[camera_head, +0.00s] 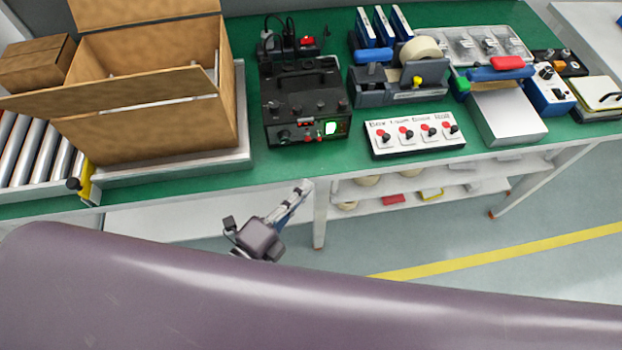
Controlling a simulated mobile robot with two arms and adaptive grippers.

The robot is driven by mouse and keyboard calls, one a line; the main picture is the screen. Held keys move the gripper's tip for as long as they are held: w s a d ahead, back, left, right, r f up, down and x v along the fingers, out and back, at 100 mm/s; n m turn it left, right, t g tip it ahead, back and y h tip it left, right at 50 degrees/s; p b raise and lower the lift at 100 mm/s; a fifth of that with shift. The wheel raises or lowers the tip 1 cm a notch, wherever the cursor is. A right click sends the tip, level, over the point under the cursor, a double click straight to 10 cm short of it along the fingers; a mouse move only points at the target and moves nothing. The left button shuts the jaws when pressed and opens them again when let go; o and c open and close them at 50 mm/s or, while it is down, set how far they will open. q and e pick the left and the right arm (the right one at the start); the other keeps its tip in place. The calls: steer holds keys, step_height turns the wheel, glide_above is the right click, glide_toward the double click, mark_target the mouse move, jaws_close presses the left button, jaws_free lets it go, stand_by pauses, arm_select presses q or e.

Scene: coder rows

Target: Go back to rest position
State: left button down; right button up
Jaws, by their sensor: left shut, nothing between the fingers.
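My left gripper (297,198) shows at the lower middle of the head view, past the edge of my large purple-grey arm link (300,300). Its fingers point up and to the right, close together and empty. They appear in front of the green bench's front edge, near a white table leg, and hold nothing. My arm link fills the bottom of the view and hides part of the gripper's wrist. My right gripper is not in view.
The green bench (205,185) carries an open cardboard box (150,125), a black power unit (305,100), a white switch panel (415,135) and a tape dispenser (400,85). A roller conveyor (35,150) is at left. Floor with a yellow line (500,250) is clear at right.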

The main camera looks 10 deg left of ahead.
arm_select(q)
steer(key=shift+s, duration=0.2)
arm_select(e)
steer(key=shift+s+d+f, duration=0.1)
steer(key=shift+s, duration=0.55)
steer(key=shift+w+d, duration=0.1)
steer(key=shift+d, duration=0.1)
arm_select(q)
steer(key=shift+a+f, duration=0.1)
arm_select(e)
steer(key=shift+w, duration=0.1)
